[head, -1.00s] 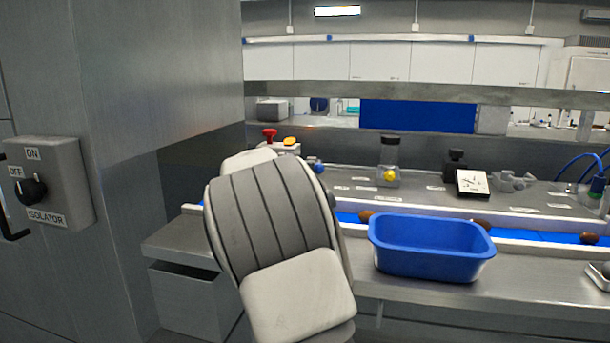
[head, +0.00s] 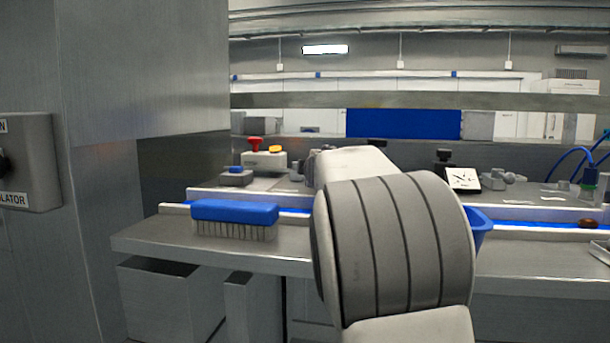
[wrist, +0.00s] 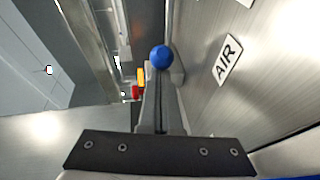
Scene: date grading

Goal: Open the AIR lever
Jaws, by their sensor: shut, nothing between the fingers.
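In the wrist view, the AIR lever's round blue knob (wrist: 161,56) shows just past the fingertips of my gripper (wrist: 159,92). The AIR label (wrist: 227,59) is on the metal surface to the right of the knob. My gripper is shut, with its fingers together and nothing between them. The knob lines up with the fingertips, but I cannot tell whether they touch. The lever's stem is hidden behind the fingers. In the head view, my arm covers the middle, and I cannot make out the lever or the fingertips.
In the head view, a blue brush (head: 235,212) lies on the bench's front left. A red-topped stop button (head: 255,145) sits behind it. My arm mostly hides a blue tub (head: 479,228). A dial gauge (head: 463,180) stands at the back right. The isolator box (head: 33,165) is far left.

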